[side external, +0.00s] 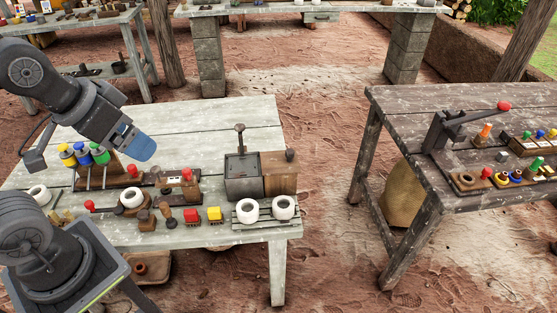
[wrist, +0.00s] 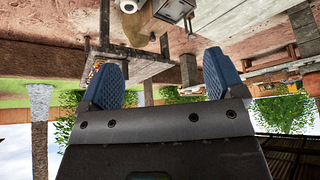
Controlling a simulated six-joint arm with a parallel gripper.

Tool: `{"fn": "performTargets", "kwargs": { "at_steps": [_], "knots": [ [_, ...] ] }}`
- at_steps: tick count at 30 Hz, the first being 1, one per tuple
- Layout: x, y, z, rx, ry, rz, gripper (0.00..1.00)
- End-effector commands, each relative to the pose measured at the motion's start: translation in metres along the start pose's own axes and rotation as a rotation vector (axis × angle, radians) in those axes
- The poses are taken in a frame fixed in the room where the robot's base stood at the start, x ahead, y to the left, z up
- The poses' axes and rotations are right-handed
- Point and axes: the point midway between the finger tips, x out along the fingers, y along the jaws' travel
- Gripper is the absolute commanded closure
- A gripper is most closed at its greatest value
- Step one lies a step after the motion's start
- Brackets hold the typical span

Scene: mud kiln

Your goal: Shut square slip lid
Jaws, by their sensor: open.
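A dark grey square box (side external: 244,187) stands near the right end of the pale table. A thin upright post with a dark knob (side external: 240,128) rises at its back; I cannot tell whether this is the raised lid's handle. The box's top looks dark and open, but the lid itself is hard to make out. A grey box (wrist: 173,9) shows at that view's top edge.
A brown wooden box (side external: 279,174) with a dark knob stands right beside the grey box. Two white rings (side external: 265,210) lie in front. Red and yellow blocks (side external: 202,215) and blue, green and yellow rollers (side external: 82,154) are to the left. The back of the pale table (side external: 200,120) is clear.

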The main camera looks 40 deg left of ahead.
Motion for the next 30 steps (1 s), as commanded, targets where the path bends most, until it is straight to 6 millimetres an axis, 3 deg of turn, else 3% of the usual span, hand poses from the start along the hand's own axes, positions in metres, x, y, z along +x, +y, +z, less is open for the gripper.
{"fn": "performTargets", "kwargs": {
  "at_steps": [4, 7, 11, 16, 23, 30],
  "knots": [
    [-0.001, 0.001, -0.008, 0.013, -0.009, 0.001, 0.26],
    [-0.002, 0.002, -0.029, 0.052, -0.037, 0.005, 0.36],
    [0.002, 0.006, -0.074, 0.137, -0.093, 0.015, 0.47],
    [0.024, 0.014, -0.136, 0.267, -0.172, 0.036, 0.47],
    [0.081, 0.029, -0.207, 0.439, -0.277, 0.077, 0.47],
    [0.168, 0.048, -0.253, 0.614, -0.381, 0.132, 0.47]
  ]
}}
